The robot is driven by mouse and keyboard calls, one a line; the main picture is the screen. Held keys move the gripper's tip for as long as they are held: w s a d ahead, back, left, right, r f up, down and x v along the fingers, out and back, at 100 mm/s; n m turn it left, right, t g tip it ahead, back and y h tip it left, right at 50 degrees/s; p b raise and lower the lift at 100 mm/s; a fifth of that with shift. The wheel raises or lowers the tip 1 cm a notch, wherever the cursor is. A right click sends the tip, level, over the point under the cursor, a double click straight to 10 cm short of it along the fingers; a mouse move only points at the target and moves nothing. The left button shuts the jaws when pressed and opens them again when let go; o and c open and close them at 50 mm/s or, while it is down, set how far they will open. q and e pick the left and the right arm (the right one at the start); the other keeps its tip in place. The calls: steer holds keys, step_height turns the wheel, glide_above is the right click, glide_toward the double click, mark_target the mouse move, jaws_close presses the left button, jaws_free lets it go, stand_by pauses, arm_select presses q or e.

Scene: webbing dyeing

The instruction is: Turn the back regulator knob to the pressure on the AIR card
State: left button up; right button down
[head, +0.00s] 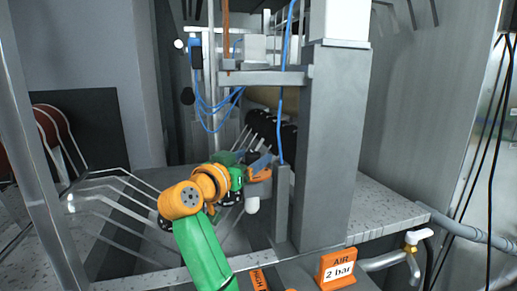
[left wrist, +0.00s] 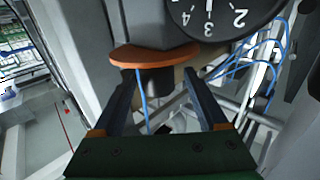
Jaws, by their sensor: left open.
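The AIR card (head: 337,269) is orange and white, reads "2 bar", and stands at the front of the counter. My left gripper (head: 262,167) is beside the grey post in the head view, its jaws partly hidden. In the left wrist view my left gripper (left wrist: 155,85) is open, its two fingers apart. A dark block, perhaps the regulator knob (left wrist: 156,80), shows between the fingertips under an orange curved plate (left wrist: 155,55); I cannot tell whether they touch it. A black gauge (left wrist: 222,14) shows upside down above; its needle is unclear. My right gripper is not in view.
A thick grey post (head: 330,150) stands right of my left gripper. Blue hoses (head: 208,108) hang behind it. Bent metal rods (head: 115,200) spread at the left. A tap (head: 415,238) and pipes are at the right. Another orange card (head: 259,280) lies at the front edge.

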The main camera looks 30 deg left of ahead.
mark_target(254, 152)
arm_select(q)
steer(key=w, duration=0.1)
steer(key=w+p, duration=0.1)
steer(key=w, duration=0.1)
steer(key=shift+w+d+r, duration=0.15)
steer(key=shift+r, duration=0.15)
steer(key=shift+w+a+f, duration=0.2)
steer(key=shift+w+f, duration=0.1)
steer(key=shift+s, duration=0.1)
jaws_close()
steer(key=shift+r+y, duration=0.1)
steer(key=shift+y, duration=0.2)
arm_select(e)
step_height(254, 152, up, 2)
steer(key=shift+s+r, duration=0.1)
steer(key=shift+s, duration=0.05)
